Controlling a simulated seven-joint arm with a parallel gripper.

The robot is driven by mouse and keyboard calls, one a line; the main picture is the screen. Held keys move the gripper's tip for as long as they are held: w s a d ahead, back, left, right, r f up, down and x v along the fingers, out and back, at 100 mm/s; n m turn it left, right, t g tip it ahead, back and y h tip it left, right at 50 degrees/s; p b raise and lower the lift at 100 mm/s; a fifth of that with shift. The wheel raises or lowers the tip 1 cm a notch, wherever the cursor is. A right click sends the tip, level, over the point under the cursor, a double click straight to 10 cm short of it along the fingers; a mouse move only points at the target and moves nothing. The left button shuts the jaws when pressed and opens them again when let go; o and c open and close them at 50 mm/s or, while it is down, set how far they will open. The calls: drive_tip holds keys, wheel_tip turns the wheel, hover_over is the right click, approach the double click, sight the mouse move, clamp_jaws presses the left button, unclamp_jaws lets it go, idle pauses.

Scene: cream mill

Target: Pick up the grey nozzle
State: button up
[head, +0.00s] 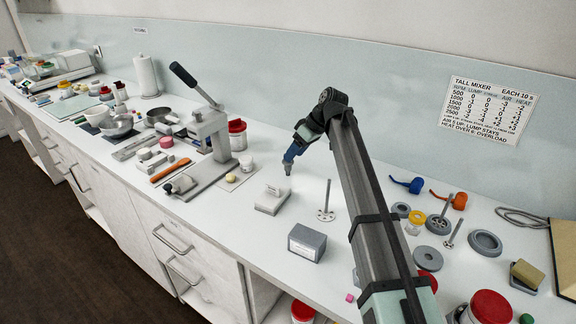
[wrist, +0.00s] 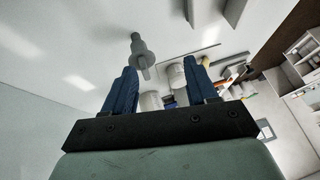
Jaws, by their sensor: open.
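The grey nozzle (wrist: 142,50) shows in the wrist view just past my fingertips, with a wider collar and a narrow tip. It lies left of the middle of the gap between the fingers. In the head view a small grey piece that looks like the nozzle (head: 288,168) shows right below the fingers, at the back part of the counter. My gripper (head: 290,155) is open, and its two blue fingers (wrist: 160,68) stand apart in the wrist view with nothing clearly held. Whether a finger touches the nozzle I cannot tell.
A pale block (head: 272,200) lies in front of the gripper. A disc with an upright rod (head: 326,214) stands to its right, and a grey box (head: 307,243) nearer. A lever press (head: 212,140) stands left. White counter is clear between these.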

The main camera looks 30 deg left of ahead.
sight(288, 165)
drive_tip(key=a+r+h, duration=0.1)
drive_tip(key=a+r+t+h, duration=0.1)
drive_tip(key=r+h, duration=0.1)
drive_tip(key=w+a+r+h, duration=0.1)
drive_tip(key=a+r, duration=0.1)
drive_tip(key=shift+t+h, duration=0.4)
drive_tip(key=shift+h, duration=0.4)
wheel_tip(288, 165, down, 7)
drive_tip(key=shift+a+f, duration=0.15)
drive_tip(key=shift+w+f, duration=0.15)
drive_tip(key=shift+f, duration=1.25)
drive_tip(key=shift+w+f, duration=0.1)
drive_tip(key=shift+f, duration=1.25)
drive_tip(key=c, duration=0.9)
drive_tip(key=shift+o, duration=0.2)
drive_tip(key=shift+r, duration=0.1)
